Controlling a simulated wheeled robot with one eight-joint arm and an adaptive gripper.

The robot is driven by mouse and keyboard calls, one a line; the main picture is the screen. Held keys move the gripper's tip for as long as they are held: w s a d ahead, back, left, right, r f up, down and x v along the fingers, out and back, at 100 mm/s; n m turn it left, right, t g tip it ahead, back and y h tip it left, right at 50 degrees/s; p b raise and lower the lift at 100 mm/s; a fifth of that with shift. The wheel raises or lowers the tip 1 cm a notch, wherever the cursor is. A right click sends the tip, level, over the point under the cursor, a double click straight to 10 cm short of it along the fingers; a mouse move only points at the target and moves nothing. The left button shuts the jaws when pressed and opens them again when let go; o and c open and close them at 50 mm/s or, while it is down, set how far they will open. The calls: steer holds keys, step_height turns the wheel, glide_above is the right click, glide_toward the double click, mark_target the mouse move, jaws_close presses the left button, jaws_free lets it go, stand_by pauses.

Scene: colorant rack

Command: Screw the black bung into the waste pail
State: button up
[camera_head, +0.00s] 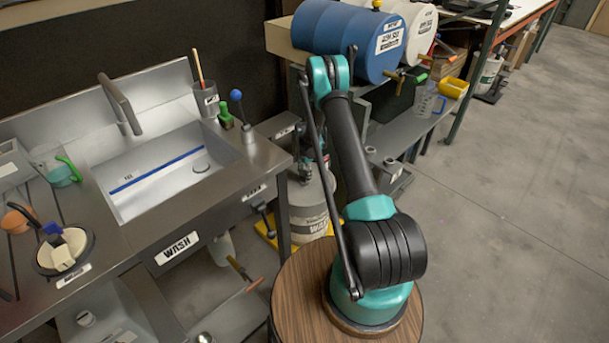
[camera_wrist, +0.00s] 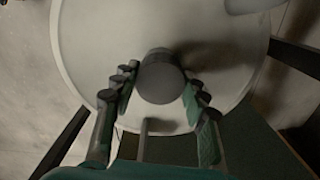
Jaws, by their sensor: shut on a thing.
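The waste pail (camera_head: 310,210) is a pale grey container with a dark-lettered label, standing low beside the sink bench and partly hidden by my arm. In the wrist view its round pale top (camera_wrist: 90,45) fills most of the picture. The black bung (camera_wrist: 160,78) shows there as a dark round cylinder. My gripper (camera_wrist: 158,92) is shut on the bung, with a finger on either side of it, above the pail's top. In the head view my gripper is small and dark over the pail. Whether the bung touches the pail's opening cannot be told; its underside is hidden.
The steel sink bench (camera_head: 225,205) stands left of the pail, and a blue drum (camera_head: 345,38) lies on the rack behind. A shelf (camera_head: 405,130) with a clear jug (camera_head: 428,102) is to the right. The floor at the right is open.

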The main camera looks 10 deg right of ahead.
steer(key=o, duration=1.1)
steer(key=n, duration=0.6)
steer(key=shift+n, duration=0.4)
steer(key=n, duration=0.7)
steer(key=shift+c, duration=0.3)
